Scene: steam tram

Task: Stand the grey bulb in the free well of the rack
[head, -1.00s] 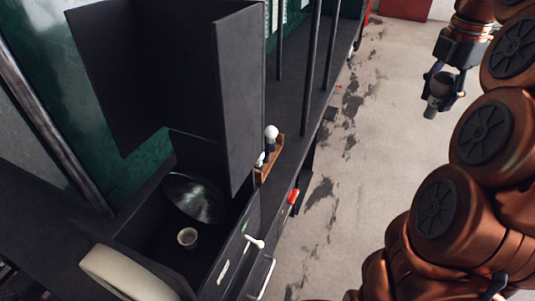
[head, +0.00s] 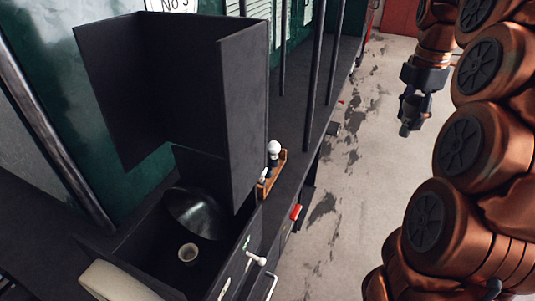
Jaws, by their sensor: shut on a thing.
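My gripper (head: 411,109), at the upper right over the pale floor, points down and is shut on the small grey bulb (head: 405,129). Only the bulb's lower part shows below the fingers. The small wooden rack (head: 277,169) sits on the dark ledge near the middle, just right of the tall black panel. A white round-topped bulb (head: 274,148) stands in its far part. A smaller white piece (head: 264,174) is at its near part. The rack's wells are too small to make out. My gripper is well to the right of the rack, apart from it.
Tall black panels (head: 240,110) stand close left of the rack. Dark posts (head: 312,85) rise beyond it. A white-knobbed lever (head: 257,260) and a red handle (head: 295,212) stick out nearer. A black basin holds a cup (head: 188,253). The floor is open on the right.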

